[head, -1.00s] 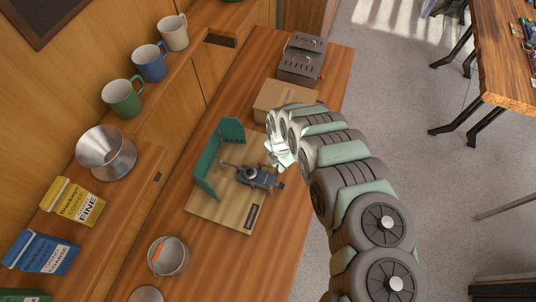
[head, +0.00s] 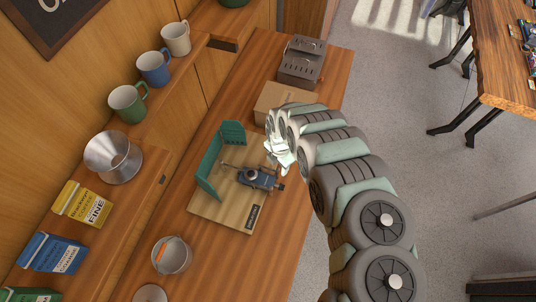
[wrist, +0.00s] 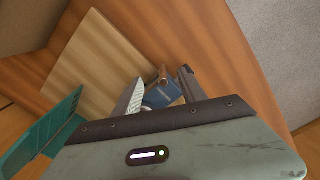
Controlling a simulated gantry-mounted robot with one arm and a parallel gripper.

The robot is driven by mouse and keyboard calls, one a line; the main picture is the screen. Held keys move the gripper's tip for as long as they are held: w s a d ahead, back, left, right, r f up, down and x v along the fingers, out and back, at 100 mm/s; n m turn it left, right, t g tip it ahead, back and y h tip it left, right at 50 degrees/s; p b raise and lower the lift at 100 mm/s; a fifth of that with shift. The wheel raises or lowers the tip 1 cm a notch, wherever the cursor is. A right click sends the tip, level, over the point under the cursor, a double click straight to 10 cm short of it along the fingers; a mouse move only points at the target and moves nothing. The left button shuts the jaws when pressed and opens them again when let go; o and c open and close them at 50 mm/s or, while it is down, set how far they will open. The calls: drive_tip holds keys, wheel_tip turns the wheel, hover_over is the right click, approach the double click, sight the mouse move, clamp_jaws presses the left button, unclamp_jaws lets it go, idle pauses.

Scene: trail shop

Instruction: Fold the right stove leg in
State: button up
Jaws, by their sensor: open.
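The small blue stove (head: 258,178) lies on a light wooden board (head: 222,212), with thin metal legs on its left side in the head view. The legs are too small there to tell right from left or how far each is folded. My gripper (head: 284,158) is just above and right of the stove. In the wrist view my gripper (wrist: 158,85) is open, with the stove's blue body (wrist: 160,95) and a copper-coloured end piece (wrist: 164,75) showing between its fingers. I cannot tell whether either finger touches it. The stove's lower part is hidden by my gripper.
A green folding windscreen (head: 208,168) stands on the board left of and behind the stove. A cardboard box (head: 272,98) and a grey metal box (head: 302,62) stand farther back. A small pot (head: 172,256) stands in front of the board.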

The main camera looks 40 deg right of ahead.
wheel_tip(320, 180, up, 7)
drive_tip(key=shift+f, duration=0.2)
